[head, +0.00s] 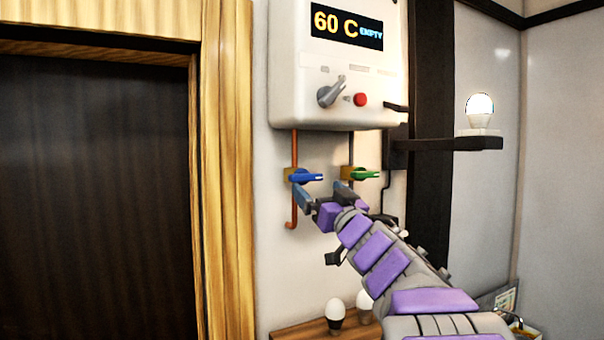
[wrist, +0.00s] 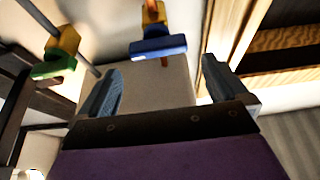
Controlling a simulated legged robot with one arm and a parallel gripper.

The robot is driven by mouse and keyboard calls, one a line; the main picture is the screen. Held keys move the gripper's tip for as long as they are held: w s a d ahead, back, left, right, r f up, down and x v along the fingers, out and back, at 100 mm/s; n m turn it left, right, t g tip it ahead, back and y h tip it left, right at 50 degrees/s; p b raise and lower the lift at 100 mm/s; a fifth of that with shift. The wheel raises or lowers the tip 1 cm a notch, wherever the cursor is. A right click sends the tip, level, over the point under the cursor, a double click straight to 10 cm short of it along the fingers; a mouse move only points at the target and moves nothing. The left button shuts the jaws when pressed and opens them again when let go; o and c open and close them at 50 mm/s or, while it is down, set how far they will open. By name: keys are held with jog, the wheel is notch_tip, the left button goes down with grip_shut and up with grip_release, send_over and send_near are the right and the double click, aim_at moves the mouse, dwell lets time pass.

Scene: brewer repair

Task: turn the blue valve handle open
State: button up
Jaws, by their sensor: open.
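The blue valve handle (head: 306,176) sits on a brass valve on the left copper pipe below the white heater. It points to the right, crosswise to the pipe. In the wrist view the blue handle (wrist: 158,47) lies ahead of the fingers, roughly between their lines. My gripper (head: 325,198) is open and just below the blue handle, with nothing between its fingers. In the wrist view its two fingers (wrist: 160,88) stand wide apart. I cannot tell whether a finger touches the handle.
A green valve handle (head: 363,174) is close on the right; it also shows in the wrist view (wrist: 55,66). The white heater (head: 337,95) hangs above, its display reading 60 C EMPTY. A lamp shelf (head: 455,144) is at right.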

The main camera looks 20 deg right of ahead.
aim_at(305, 173)
jog(key=x, duration=1)
jog(key=shift+d+f+p, duration=0.1)
jog(key=shift+d+p, duration=0.05)
jog(key=shift+p, duration=0.25)
jog(key=shift+s, duration=0.1)
jog(key=shift+c, duration=0.3)
jog(key=c, duration=0.6)
